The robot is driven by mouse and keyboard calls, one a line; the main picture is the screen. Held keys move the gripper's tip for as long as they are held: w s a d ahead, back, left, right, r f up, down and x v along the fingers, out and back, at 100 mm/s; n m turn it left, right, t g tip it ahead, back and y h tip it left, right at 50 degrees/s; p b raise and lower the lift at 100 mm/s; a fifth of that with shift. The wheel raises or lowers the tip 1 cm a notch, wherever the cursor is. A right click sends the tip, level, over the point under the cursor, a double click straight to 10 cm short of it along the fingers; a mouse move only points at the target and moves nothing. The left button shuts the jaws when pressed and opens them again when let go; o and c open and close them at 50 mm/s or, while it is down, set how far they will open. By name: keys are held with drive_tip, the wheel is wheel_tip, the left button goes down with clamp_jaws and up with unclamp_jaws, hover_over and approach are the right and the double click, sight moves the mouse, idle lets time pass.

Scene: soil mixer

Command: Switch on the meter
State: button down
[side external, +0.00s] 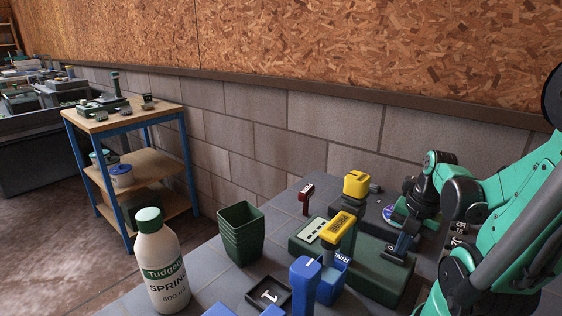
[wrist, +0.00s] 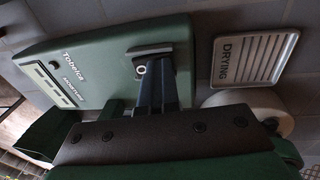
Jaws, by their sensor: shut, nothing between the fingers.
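The meter is a dark green box (side external: 375,273) on the bench in the side view. In the wrist view its green top (wrist: 100,48) shows a "Tobelca MOISTURE" label and a pale panel (wrist: 42,85). A small silver ring (wrist: 141,69) on a dark patch shows at its near end, beside my fingertips. My gripper (side external: 399,247) is shut and empty, pointing down at the right end of the meter. Its fingers also show in the wrist view (wrist: 150,62), close over the meter's top. I cannot tell whether they touch it.
Stacked green pots (side external: 241,232) and a white bottle (side external: 161,267) are left. A "DRYING" tray (wrist: 257,52) lies beside the meter.

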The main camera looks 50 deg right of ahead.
drive_tip(key=shift+s+f+h, duration=0.1)
drive_tip(key=shift+f+h, duration=0.2)
drive_tip(key=shift+f, duration=0.05)
drive_tip(key=shift+w+a+r, duration=0.1)
drive_tip(key=shift+w, duration=0.7)
drive_tip(key=shift+s+r, duration=0.3)
drive_tip(key=shift+r, duration=0.4)
drive_tip(key=s+r+g, duration=0.1)
drive_tip(key=s+r, duration=0.2)
drive_tip(key=r, duration=1)
drive_tip(key=w+a+m+t+h, duration=0.25)
drive_tip(key=w+m, duration=0.35)
drive_tip(key=w, duration=0.3)
drive_tip(key=w+a+m+t+h, duration=0.1)
drive_tip(key=w+a+m+t, duration=0.25)
drive_tip(key=w+m, duration=0.35)
drive_tip(key=w+a+f+m+y, duration=0.1)
drive_tip(key=a+f+m+y, duration=0.2)
drive_tip(key=a, duration=0.6)
wheel_tip(320, 180, down, 3)
drive_tip(key=shift+r+m+y, duration=0.15)
drive_tip(key=shift+m+y, duration=0.2)
drive_tip(key=shift+m, duration=0.65)
